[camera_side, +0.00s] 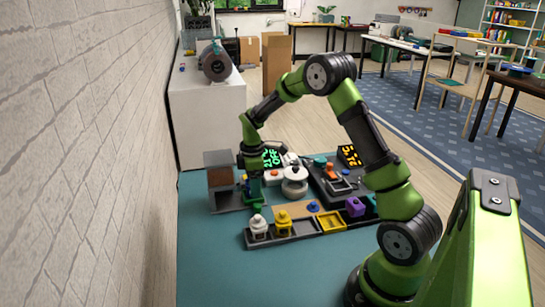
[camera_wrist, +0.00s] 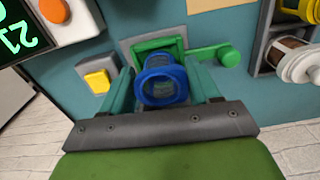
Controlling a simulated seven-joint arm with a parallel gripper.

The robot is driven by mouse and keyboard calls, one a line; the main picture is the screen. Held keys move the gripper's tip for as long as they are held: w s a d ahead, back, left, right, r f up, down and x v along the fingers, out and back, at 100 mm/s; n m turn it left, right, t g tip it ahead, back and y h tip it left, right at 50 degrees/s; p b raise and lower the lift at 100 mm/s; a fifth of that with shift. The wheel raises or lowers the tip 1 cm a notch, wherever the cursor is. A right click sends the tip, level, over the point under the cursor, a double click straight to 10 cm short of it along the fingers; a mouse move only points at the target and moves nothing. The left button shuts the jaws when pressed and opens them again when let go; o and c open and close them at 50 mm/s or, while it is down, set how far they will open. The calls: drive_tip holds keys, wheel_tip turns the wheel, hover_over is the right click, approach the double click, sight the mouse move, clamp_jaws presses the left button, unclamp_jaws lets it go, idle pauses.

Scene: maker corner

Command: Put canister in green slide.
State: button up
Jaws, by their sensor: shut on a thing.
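A blue canister (camera_wrist: 163,84) with a round open rim sits between the two teal fingers of my gripper (camera_wrist: 163,92) in the wrist view, and the gripper is shut on it. The green slide (camera_wrist: 158,43) is a green frame on a grey base with a green arm and round knob (camera_wrist: 229,55) to its right. The canister's rim overlaps the near edge of the green slide in the picture; I cannot tell whether they touch. In the side view my gripper (camera_side: 250,190) points down at the left of the work area, and the canister is mostly hidden there.
A grey rack (camera_side: 300,232) holds a white canister (camera_side: 257,226) and a yellow canister (camera_side: 283,220). A yellow button (camera_wrist: 97,81) lies left of the slide. A grey and brown box (camera_side: 222,180) stands left of my gripper. The front of the teal mat (camera_side: 270,275) is clear.

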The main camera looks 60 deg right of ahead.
drive_tip(key=shift+f, duration=0.45)
drive_tip(key=o, duration=1.2)
drive_tip(key=shift+r, duration=0.1)
drive_tip(key=shift+r, duration=3.4)
